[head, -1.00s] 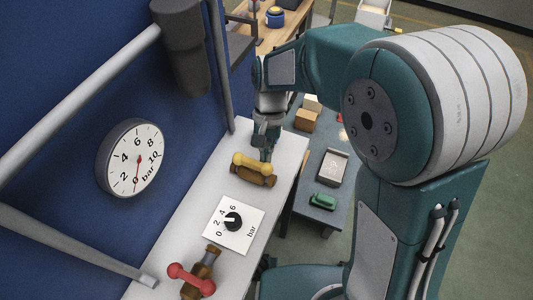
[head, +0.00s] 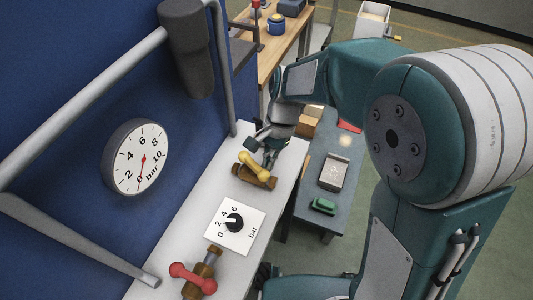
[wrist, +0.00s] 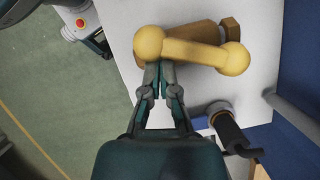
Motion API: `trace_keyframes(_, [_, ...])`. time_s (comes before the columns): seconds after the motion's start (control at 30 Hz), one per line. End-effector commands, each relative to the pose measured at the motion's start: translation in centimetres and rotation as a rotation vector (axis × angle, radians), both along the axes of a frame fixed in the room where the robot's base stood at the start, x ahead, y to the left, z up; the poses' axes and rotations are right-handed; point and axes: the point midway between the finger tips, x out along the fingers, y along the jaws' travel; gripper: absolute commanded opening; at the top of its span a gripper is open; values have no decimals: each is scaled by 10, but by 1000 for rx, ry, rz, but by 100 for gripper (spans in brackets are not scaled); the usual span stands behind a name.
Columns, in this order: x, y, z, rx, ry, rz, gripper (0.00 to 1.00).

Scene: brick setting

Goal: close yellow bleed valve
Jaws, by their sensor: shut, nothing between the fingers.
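The yellow bleed valve handle (head: 254,167) is a bar with a ball at each end, above a brown valve body (head: 250,179) on the white bench. In the wrist view the handle (wrist: 190,50) lies at a slant to the brown body (wrist: 190,34), not square across it. My gripper (head: 270,155) is at the handle's far side in the head view. In the wrist view my gripper (wrist: 160,69) is shut, its tips close below the left ball. Nothing is between the fingers; I cannot tell if they touch the handle.
A black regulator knob (head: 234,222) on a white scale plate and a red-handled valve (head: 192,279) stand nearer on the bench. A wall gauge (head: 137,157) has its needle near 0. Grey pipes (head: 90,90) run along the blue wall. A grey table (head: 318,230) stands to the right.

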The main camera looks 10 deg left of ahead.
Motion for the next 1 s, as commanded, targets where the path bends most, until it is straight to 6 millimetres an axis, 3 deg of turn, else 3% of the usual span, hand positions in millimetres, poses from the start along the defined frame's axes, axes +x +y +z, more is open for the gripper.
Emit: trace_keyframes(1.0, [-24, 5, 0, 0, -1, -664, 0])
